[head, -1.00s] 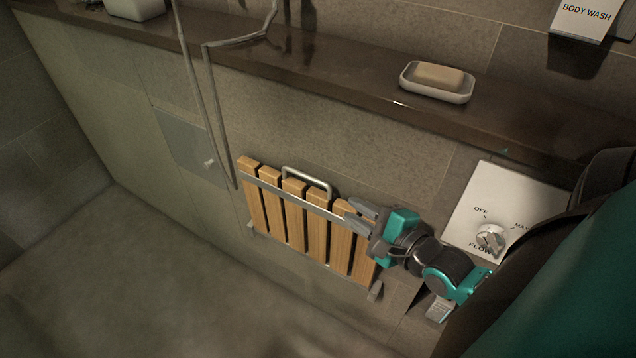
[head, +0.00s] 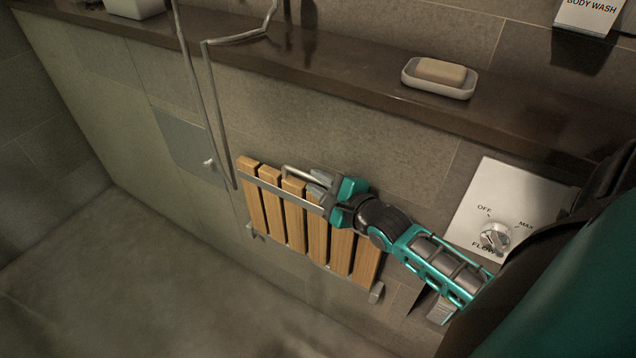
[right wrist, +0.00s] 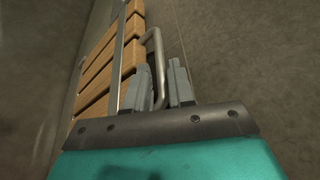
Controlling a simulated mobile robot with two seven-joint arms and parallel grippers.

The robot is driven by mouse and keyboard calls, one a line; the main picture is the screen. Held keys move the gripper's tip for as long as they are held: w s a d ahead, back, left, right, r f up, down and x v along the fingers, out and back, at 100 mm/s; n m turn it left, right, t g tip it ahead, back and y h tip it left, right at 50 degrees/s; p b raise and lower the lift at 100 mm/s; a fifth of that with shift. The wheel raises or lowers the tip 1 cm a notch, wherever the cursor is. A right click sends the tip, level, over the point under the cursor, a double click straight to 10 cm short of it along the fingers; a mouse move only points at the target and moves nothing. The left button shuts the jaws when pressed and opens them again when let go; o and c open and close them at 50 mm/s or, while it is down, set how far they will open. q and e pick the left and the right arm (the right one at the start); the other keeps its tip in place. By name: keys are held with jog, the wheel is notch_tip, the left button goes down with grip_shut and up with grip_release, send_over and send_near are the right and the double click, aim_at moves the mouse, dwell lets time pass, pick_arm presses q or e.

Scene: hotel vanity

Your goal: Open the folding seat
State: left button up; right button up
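The folding seat (head: 295,228), with wooden slats and metal rails, is folded up flat against the tiled wall. Its silver handle (head: 292,167) is a loop at the top edge. My right gripper (head: 318,186) is at the right end of this handle, in front of the upper slats. In the right wrist view, the gripper's two grey fingers (right wrist: 163,88) are apart, and the handle bar (right wrist: 159,62) passes between them. A gap shows beside the right finger, so they do not look closed on it. My left gripper is not in view.
A dark ledge (head: 350,78) runs above the seat and bears a soap dish (head: 438,90) with soap. A white flow control panel (head: 490,195) with a knob is on the wall to the right. A hose (head: 207,90) hangs at the left. The floor below is clear.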

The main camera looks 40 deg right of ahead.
jog(key=shift+w, duration=0.35)
jog(key=shift+c, duration=0.2)
jog(key=shift+f, duration=0.1)
grip_shut()
